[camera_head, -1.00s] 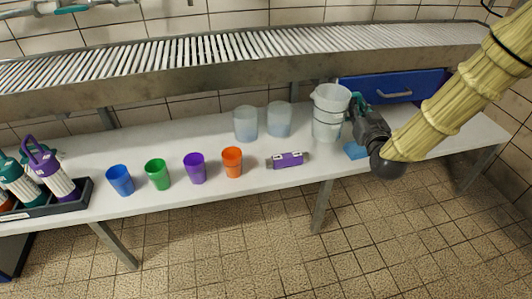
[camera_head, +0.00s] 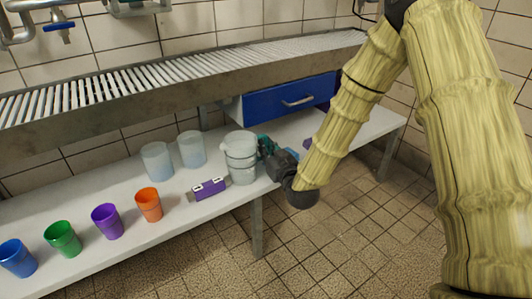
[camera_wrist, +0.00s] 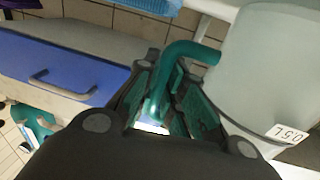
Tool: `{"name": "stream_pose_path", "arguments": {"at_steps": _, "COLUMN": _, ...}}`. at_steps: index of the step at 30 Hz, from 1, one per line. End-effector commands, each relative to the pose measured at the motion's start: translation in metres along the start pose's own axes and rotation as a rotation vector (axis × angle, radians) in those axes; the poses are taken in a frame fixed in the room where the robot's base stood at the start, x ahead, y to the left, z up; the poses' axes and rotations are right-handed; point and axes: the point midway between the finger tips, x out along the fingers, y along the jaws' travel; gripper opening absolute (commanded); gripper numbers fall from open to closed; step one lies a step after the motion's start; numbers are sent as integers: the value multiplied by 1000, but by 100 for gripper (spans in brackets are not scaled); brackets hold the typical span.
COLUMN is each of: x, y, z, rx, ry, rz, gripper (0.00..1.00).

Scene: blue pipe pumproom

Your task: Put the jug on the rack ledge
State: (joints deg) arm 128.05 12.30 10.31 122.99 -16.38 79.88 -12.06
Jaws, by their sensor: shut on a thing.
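The jug (camera_head: 240,157) is a pale, translucent vessel with a teal handle, at the right part of the white table. In the wrist view its body (camera_wrist: 265,65) fills the upper right and bears a "0.5 L" label. My gripper (camera_head: 268,150) is right of the jug, with its fingers (camera_wrist: 172,100) shut on the teal handle. The jug looks upright; I cannot tell whether its base touches the table. The rack ledge (camera_head: 190,78) is a slatted metal shelf along the wall, above and behind the table.
Two translucent cups (camera_head: 157,162) stand left of the jug. A purple box (camera_head: 208,188) lies in front. Orange (camera_head: 148,204), purple, green and blue cups line the table's front left. A blue drawer (camera_head: 290,101) hangs below the ledge, behind the jug. The ledge looks clear.

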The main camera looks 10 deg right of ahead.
Motion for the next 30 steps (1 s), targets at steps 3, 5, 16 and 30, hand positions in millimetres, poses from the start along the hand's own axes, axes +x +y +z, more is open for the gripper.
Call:
{"name": "stream_pose_path", "arguments": {"at_steps": 3, "x": 0, "y": 0, "z": 2, "rx": 0, "ry": 2, "rz": 0, "gripper": 0}}
{"name": "stream_pose_path", "arguments": {"at_steps": 5, "x": 0, "y": 0, "z": 2, "rx": 0, "ry": 1, "rz": 0, "gripper": 0}}
{"name": "stream_pose_path", "arguments": {"at_steps": 16, "x": 0, "y": 0, "z": 5, "rx": 0, "ry": 0, "rz": 0, "gripper": 32}}
{"name": "stream_pose_path", "arguments": {"at_steps": 30, "x": -8, "y": 0, "z": 2, "rx": 0, "ry": -3, "rz": 0, "gripper": 32}}
